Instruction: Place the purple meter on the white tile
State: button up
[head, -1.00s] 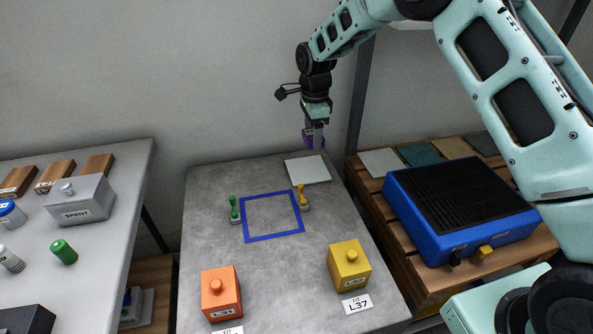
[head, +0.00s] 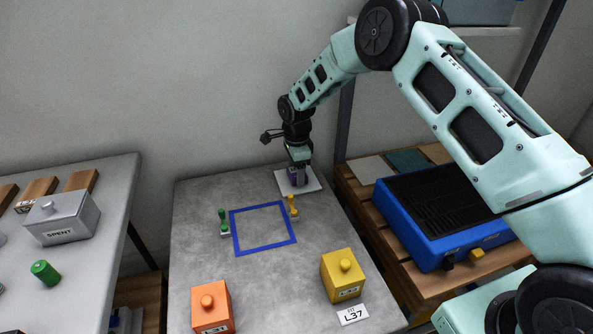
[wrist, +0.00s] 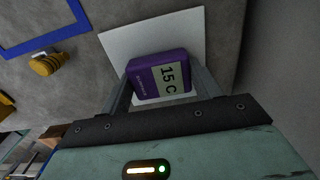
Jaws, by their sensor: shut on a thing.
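The purple meter (wrist: 146,77) sits between the two fingers of my gripper (wrist: 160,92) in the wrist view, its label reading "15 C". My gripper (head: 298,181) is shut on it. The white tile (wrist: 117,42) lies directly under the meter in the wrist view. In the head view the tile (head: 315,184) lies at the back of the grey table, and the purple meter (head: 292,174) is low over it, partly hidden by my gripper. I cannot tell whether the meter touches the tile.
A blue square outline (head: 265,248) is on the table, with a green peg (head: 223,220) and a yellow peg (head: 292,207) beside it. Orange (head: 212,308) and yellow (head: 342,275) blocks stand nearer the front. A blue case (head: 440,215) is on the slatted bench at right.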

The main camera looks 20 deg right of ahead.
jog(key=shift+f, duration=0.1)
jog(key=o, duration=1.1)
notch_tip(320, 180, up, 12)
jog(key=s+a+r+n+y, duration=0.1)
jog(key=s+a+r+n, duration=0.3)
jog(key=s, duration=0.2)
jog(key=s+a+r+n, duration=0.4)
jog(key=s, duration=0.3)
jog(key=s+r+n, duration=0.1)
jog(key=s+n, duration=0.5)
jog(key=s, duration=0.4)
jog(key=s+d+r+n, duration=0.1)
jog(key=s+n, duration=0.5)
jog(key=s, duration=0.4)
jog(key=s+r+n, duration=0.1)
jog(key=s+n, duration=0.4)
jog(key=s, duration=0.5)
jog(key=shift+d+n+p, duration=0.4)
